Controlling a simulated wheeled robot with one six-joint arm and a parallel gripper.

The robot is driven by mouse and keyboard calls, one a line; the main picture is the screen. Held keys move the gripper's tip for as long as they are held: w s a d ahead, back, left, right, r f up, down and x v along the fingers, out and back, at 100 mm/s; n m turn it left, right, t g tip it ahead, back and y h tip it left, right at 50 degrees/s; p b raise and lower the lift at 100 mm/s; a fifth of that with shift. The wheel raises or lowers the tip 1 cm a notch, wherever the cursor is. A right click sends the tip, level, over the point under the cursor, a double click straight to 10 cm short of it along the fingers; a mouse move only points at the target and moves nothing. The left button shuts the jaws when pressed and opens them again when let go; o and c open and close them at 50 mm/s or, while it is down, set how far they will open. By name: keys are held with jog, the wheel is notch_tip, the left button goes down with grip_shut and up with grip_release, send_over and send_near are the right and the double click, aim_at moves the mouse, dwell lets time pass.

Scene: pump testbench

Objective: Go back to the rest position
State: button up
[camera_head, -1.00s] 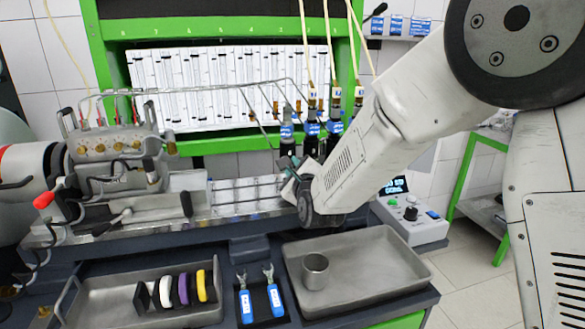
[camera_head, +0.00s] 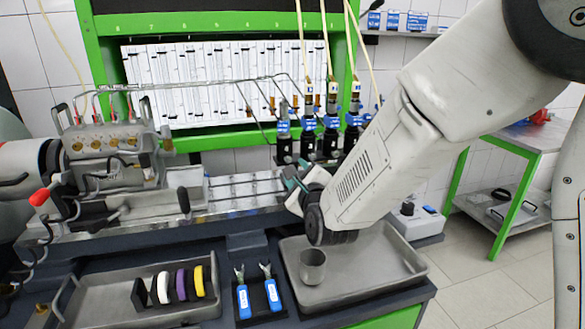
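My arm reaches in from the upper right in the head view. My gripper (camera_head: 292,186) is at the arm's far end, above the back left edge of the right metal tray and in front of the pump bench rail. Only greenish finger parts show past the wrist. I cannot tell whether it is open or shut, or whether it holds anything. A metal cup (camera_head: 312,267) stands in the right tray (camera_head: 385,262), just below my wrist.
Two blue-handled wrenches (camera_head: 243,298) lie in a dark holder. The left tray (camera_head: 100,295) holds several coloured discs (camera_head: 181,284). Black-and-blue injectors (camera_head: 307,143) stand behind my gripper. The pump (camera_head: 112,150) is at left. A control box (camera_head: 418,222) is partly behind my arm. A green-framed table (camera_head: 510,150) stands at right.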

jog(key=shift+s+d, duration=0.15)
jog(key=shift+s, duration=0.35)
notch_tip(320, 180, down, 8)
jog(key=s+n+g, duration=0.3)
jog(key=n+g, duration=0.1)
jog(key=n, duration=0.2)
jog(key=s+d+f+n+g+h, duration=0.2)
jog(key=s+d+n+g, duration=0.35)
jog(key=s+n, duration=0.2)
jog(key=s+d+r+n+g+h, duration=0.1)
jog(key=s+d+r+n+g, duration=0.2)
jog(key=s+d+r, duration=0.3)
jog(key=s+d+r+n+g+h, duration=0.2)
jog(key=s+d+r+n, duration=0.4)
jog(key=s+d, duration=0.8)
jog(key=shift+s+r+g, duration=0.15)
jog(key=shift+s+g, duration=0.4)
jog(key=shift+s, duration=2.75)
